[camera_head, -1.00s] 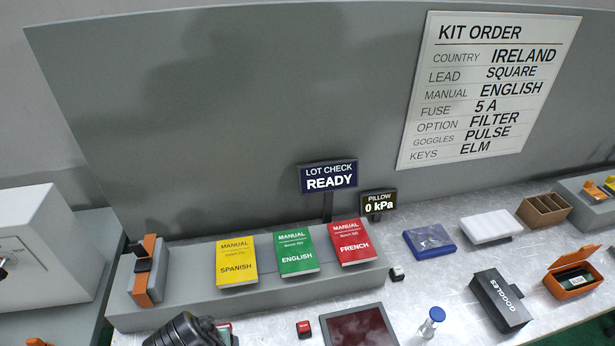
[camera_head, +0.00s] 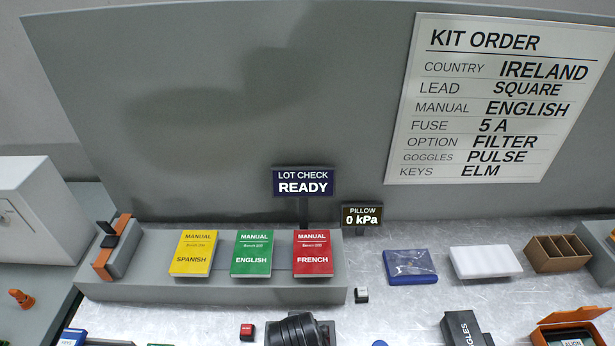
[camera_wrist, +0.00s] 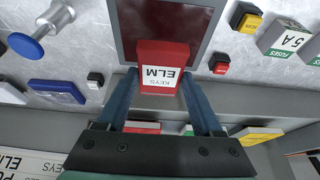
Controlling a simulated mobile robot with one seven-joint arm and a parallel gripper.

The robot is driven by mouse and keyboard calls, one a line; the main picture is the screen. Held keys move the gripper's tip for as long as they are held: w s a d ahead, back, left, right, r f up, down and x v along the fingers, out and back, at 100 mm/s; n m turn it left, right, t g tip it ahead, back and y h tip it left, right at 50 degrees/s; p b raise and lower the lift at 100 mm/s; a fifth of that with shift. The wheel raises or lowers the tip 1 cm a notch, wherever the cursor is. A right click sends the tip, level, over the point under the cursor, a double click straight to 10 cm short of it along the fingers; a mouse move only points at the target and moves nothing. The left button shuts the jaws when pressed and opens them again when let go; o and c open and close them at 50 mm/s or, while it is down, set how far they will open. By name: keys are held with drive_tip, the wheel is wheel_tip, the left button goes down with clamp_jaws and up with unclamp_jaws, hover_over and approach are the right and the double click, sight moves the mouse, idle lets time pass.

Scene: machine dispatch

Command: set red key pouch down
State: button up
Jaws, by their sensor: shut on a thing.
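The red key pouch (camera_wrist: 163,57), with a white label reading KEYS ELM, is between the two blue fingers of my gripper (camera_wrist: 160,78) in the wrist view. The gripper is shut on it. Behind the pouch lies a dark red pad (camera_wrist: 128,30) with a grey frame. The pouch overlaps the pad's edge in this view; I cannot tell whether it touches the pad or hangs above it. In the head view my dark wrist (camera_head: 294,328) covers most of the pad at the bottom edge, and the pouch is hidden.
A goggles box (camera_head: 464,329) is at right.

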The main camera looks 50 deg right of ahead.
drive_tip(key=shift+f, duration=3.1)
drive_tip(key=shift+f, duration=0.1)
drive_tip(key=shift+f, duration=0.15)
drive_tip(key=o, duration=1.4)
drive_tip(key=shift+c, duration=0.2)
drive_tip(key=shift+s+a+r, duration=0.1)
drive_tip(key=shift+r, duration=0.65)
drive_tip(key=v, duration=1.1)
